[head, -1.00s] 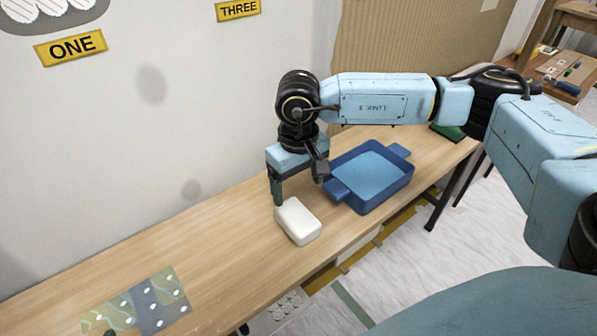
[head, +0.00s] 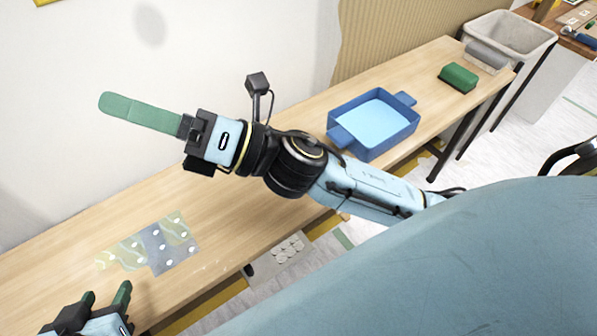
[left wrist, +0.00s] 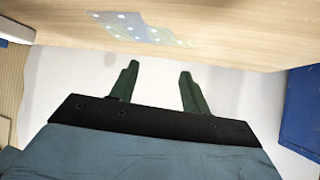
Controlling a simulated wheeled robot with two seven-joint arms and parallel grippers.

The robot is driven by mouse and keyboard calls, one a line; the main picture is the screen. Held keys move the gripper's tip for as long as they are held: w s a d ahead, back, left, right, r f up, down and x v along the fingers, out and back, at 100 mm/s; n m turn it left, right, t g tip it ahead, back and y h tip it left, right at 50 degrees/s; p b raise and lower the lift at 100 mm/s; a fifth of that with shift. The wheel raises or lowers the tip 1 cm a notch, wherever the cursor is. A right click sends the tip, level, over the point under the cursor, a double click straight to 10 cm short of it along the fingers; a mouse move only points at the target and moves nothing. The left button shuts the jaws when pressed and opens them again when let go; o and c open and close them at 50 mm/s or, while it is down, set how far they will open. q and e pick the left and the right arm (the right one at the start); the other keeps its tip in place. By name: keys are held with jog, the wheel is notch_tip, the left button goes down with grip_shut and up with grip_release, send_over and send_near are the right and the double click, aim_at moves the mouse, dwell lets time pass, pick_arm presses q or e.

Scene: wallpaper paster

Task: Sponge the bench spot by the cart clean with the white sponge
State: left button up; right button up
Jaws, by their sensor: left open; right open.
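The white sponge does not show in either current view; my right arm covers the part of the bench where it lay. A patterned green and grey-blue patch with white dots (head: 160,245) lies on the bench (head: 225,235) at the left. It also shows at the top of the left wrist view (left wrist: 138,27). My right gripper (head: 140,112) is raised over the back of the bench, its green fingers pointing left, with nothing seen in it. My left gripper (head: 106,294) is open and empty below the patch, its fingers apart in the left wrist view (left wrist: 158,84). I cannot identify the cart.
A blue tray (head: 411,125) with light-blue contents stands on the bench right of my right arm. A green block (head: 458,77) and a grey block (head: 487,55) are at the far end, by a pale bin (head: 545,38). The wall runs along the back.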

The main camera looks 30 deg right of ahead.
jog(key=w+d+f+m+t+h, duration=0.2)
jog(key=d+f+m+h, duration=0.5)
jog(key=m, duration=0.6)
jog(key=w+d+f+m+t+h, duration=0.1)
jog(key=d+f+m+t+h, duration=0.3)
jog(key=m+h, duration=0.6)
jog(key=s+d+f+m+g, duration=0.3)
jog(key=s+f+m+g, duration=0.1)
jog(key=f+m, duration=0.2)
jog(key=s+d+f+m+g, duration=0.3)
jog(key=s+f+m+g, duration=0.1)
jog(key=s+f+m, duration=0.1)
notch_tip(320, 180, down, 3)
jog(key=shift+r+m+h, duration=0.1)
jog(key=shift+m+h, duration=0.3)
jog(key=shift+m, duration=0.3)
